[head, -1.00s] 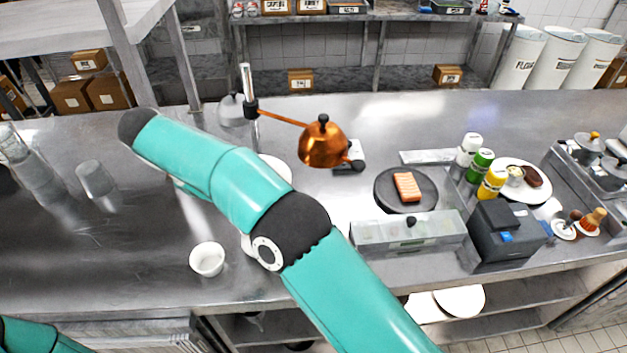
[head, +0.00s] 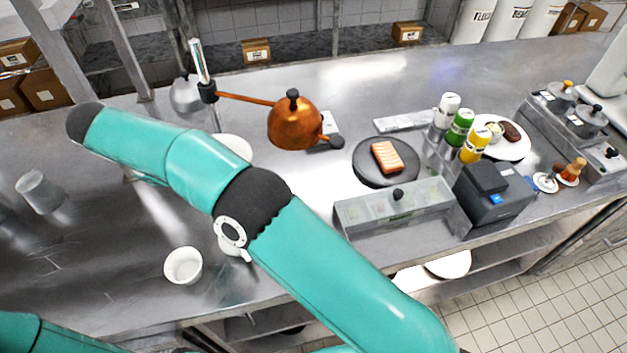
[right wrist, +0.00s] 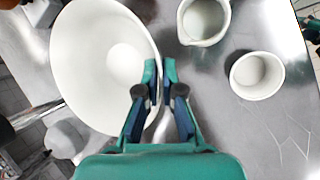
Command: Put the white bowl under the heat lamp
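The white bowl (head: 236,146) shows only in part behind my right arm in the head view. In the right wrist view it is the large, wide white bowl (right wrist: 95,60) at left. My right gripper (right wrist: 160,72) is at the bowl's right rim, one finger inside and one outside, with a very narrow gap; it looks shut on the rim. My arm hides this gripper in the head view. I cannot tell whether the bowl is lifted. The copper heat lamp (head: 295,122) hangs from an arm on a post, right of the bowl. My left gripper is out of view.
A small white cup (head: 183,266) and a white jug (head: 232,245) stand near the counter's front. A dark round board (head: 372,172) with a salmon piece lies right of the lamp. A lidded clear-fronted container (head: 395,208) and bottles (head: 460,128) stand farther right.

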